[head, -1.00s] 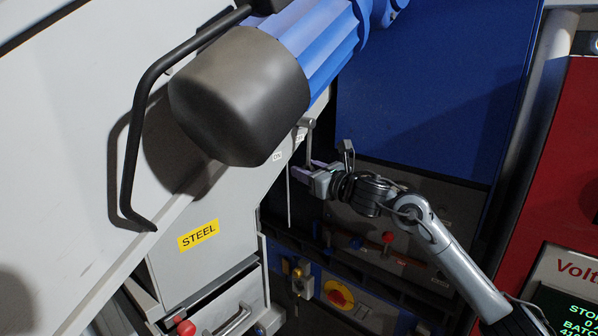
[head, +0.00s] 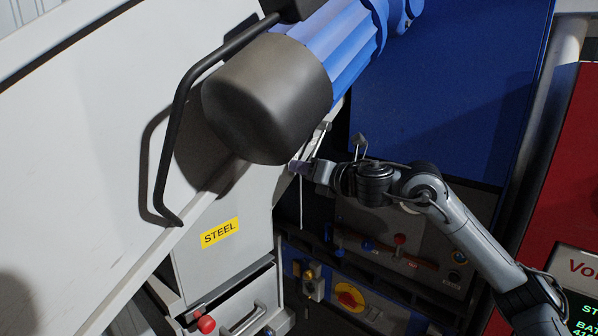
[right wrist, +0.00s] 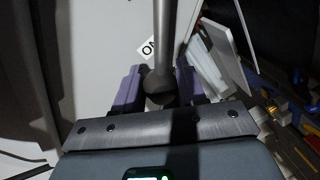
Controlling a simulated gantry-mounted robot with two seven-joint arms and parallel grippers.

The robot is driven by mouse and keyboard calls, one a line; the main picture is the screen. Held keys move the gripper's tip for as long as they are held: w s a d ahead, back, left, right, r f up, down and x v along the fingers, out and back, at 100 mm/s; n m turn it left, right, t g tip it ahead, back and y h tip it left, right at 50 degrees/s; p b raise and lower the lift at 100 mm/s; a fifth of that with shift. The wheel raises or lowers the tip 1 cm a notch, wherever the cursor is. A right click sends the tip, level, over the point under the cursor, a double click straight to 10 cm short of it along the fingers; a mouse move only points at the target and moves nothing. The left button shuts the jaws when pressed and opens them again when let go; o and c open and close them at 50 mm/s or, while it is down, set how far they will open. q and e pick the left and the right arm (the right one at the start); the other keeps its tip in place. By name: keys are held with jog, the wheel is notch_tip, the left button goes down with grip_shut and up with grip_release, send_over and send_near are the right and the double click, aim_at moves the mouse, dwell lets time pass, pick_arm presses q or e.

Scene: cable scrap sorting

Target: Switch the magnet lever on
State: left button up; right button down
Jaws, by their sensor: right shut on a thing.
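The magnet lever (head: 316,142) is a thin grey metal rod on the side of the pale housing, below the big dark motor cap. In the head view it slants down and left. My right gripper (head: 297,167) is at its lower end. In the right wrist view the lever (right wrist: 163,40) comes down to a dark ball knob (right wrist: 160,89) between my purple fingers, and the gripper is shut on it. An ON label (right wrist: 148,48) shows just left of the rod there. My left gripper is not in view.
The motor's dark cap (head: 266,97) and a black handrail (head: 178,130) stand out close to the lever. A STEEL label (head: 220,232) marks the pale chute. Below are a control panel with a red knob (head: 399,239) and a red-and-yellow switch (head: 350,297).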

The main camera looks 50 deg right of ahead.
jog(key=shift+a+r, duration=0.1)
jog(key=shift+r, duration=0.2)
jog(key=c, duration=0.7)
grip_release()
jog(key=shift+f, duration=0.1)
jog(key=shift+s, duration=0.1)
jog(key=shift+s+f+b, duration=0.1)
jog(key=shift+s+b, duration=0.45)
jog(key=shift+b, duration=0.05)
jog(key=shift+s+a+r+b, duration=0.25)
jog(key=shift+s+b, duration=0.85)
jog(key=shift+s, duration=0.45)
jog(key=shift+s+a+r+b, duration=0.2)
jog(key=shift+s+r+b, duration=0.1)
jog(key=shift+s+b, duration=1.05)
jog(key=shift+s+a+r+b, duration=0.25)
jog(key=shift+s+b, duration=0.6)
jog(key=shift+s, duration=0.95)
